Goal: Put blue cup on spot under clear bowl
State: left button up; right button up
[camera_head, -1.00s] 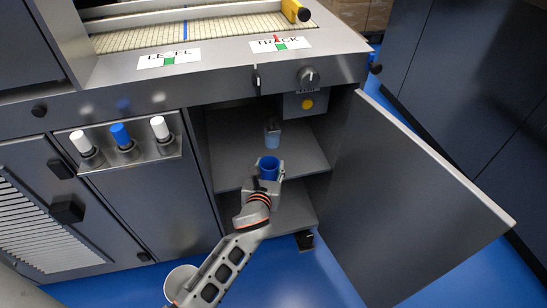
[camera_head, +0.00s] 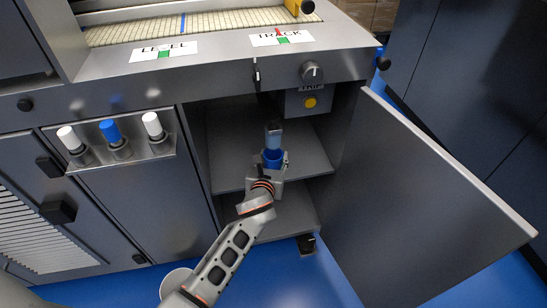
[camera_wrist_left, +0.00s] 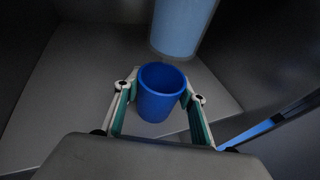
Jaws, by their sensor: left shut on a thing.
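The blue cup (camera_head: 272,160) is upright between the fingers of my left gripper (camera_head: 274,157), inside the open cabinet. The left wrist view shows the cup (camera_wrist_left: 158,92) with a finger on each side; my left gripper (camera_wrist_left: 160,95) is shut on it. The clear bowl (camera_head: 273,137), a pale blue see-through vessel, hangs above and just beyond the cup. It also shows at the top of the left wrist view (camera_wrist_left: 181,25). The spot under the bowl is not distinct; the cup and gripper cover part of that area. My right gripper is not in view.
The cabinet shelf (camera_head: 228,155) is otherwise bare. A box with a yellow button (camera_head: 310,102) hangs at upper right inside the cabinet. The open door (camera_head: 415,200) bounds the right side. Capped knobs (camera_head: 110,132) stick out on the left front.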

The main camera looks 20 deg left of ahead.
pick_arm(q)
jog(key=shift+f, duration=0.25)
jog(key=o, duration=1.2)
jog(key=shift+r, duration=0.1)
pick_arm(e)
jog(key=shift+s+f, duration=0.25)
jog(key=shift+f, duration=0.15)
